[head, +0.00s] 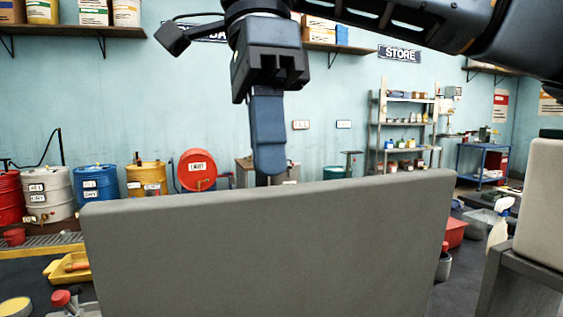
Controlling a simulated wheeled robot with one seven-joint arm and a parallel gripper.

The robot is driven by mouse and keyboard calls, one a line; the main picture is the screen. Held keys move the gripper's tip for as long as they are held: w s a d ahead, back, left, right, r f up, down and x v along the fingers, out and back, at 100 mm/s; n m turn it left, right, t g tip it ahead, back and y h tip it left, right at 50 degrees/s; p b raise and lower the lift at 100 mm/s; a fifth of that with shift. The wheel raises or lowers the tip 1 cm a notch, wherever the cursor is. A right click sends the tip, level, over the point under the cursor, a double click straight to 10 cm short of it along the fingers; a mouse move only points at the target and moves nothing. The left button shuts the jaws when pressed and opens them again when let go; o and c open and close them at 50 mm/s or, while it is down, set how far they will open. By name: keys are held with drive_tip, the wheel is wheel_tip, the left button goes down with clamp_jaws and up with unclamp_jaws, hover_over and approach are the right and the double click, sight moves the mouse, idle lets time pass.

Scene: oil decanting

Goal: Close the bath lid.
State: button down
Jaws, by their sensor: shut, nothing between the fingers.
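A large flat grey panel (265,255), which looks like the bath lid standing raised, fills the lower middle of the head view. Its top edge slopes slightly up to the right. The bath itself is hidden or out of the frame. My gripper (268,165) points down just above the panel's top edge in the picture, left of the edge's middle. Its blue fingers are together and hold nothing.
A pale block (545,210) stands close at the right, beside a spray bottle (499,225). A yellow tray (68,267) and a red-capped item (62,300) lie at lower left. Several drums, including a blue drum (95,190), line the back wall. A shelf rack (405,130) stands behind.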

drive_tip(key=shift+s+d+f, duration=0.1)
drive_tip(key=shift+s+d, duration=0.1)
drive_tip(key=shift+s, duration=0.4)
drive_tip(key=shift+s+d+f, duration=0.15)
drive_tip(key=shift+s, duration=0.5)
drive_tip(key=shift+s+d+f, duration=0.1)
drive_tip(key=shift+s+d, duration=0.1)
drive_tip(key=shift+s, duration=0.4)
